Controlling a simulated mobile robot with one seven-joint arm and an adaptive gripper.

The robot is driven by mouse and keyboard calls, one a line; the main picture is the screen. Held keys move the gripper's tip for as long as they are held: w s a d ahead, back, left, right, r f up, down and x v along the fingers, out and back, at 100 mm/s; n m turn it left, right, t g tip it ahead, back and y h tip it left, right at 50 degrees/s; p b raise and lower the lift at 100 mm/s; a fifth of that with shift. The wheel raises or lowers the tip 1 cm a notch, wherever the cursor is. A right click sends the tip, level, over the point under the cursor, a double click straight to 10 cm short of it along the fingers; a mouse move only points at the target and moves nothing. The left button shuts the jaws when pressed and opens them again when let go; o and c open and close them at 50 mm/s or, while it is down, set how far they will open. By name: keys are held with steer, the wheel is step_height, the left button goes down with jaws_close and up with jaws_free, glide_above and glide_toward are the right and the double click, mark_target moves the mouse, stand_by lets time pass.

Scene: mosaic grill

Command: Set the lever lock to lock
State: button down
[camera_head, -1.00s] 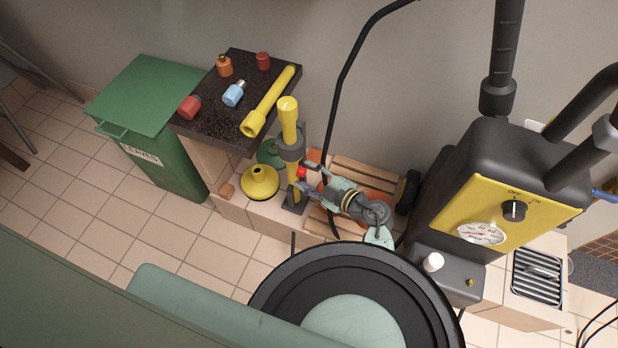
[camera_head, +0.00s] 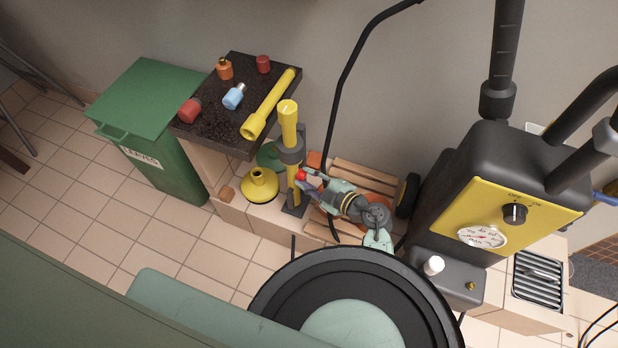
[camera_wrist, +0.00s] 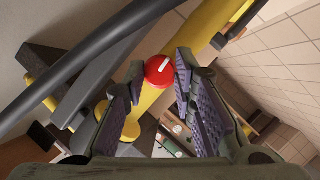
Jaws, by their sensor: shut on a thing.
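A red round knob with a white mark (camera_wrist: 160,70) sits on the side of a yellow post (camera_head: 289,125) with a grey collar; I take it as the lever lock. The knob also shows small in the head view (camera_head: 301,175), low on the post. My gripper (camera_head: 306,179) reaches it from the right. In the wrist view my gripper (camera_wrist: 159,72) has its two purple-padded fingers on either side of the knob, shut on it. The fingers partly cover the knob in the head view. No lock marking is legible.
A dark-topped table (camera_head: 215,115) with small bottles and a yellow tube stands left of the post. A yellow funnel-shaped object (camera_head: 259,185) is beside its base. A black hose (camera_head: 345,75) passes behind. A grey machine with a yellow panel (camera_head: 500,220) stands at right.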

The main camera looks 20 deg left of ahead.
steer(key=shift+f+n+t+y+b, duration=0.2)
steer(key=shift+n+t+b, duration=0.15)
steer(key=shift+n+b, duration=0.25)
steer(key=shift+f+n+t+y+b, duration=0.1)
steer(key=shift+n+t+y+b, duration=0.1)
steer(key=shift+n+t+b, duration=0.3)
steer(key=shift+r+n, duration=0.15)
steer(key=shift+n, duration=0.45)
steer(key=c, duration=1.3)
jaws_free()
steer(key=shift+r, duration=0.15)
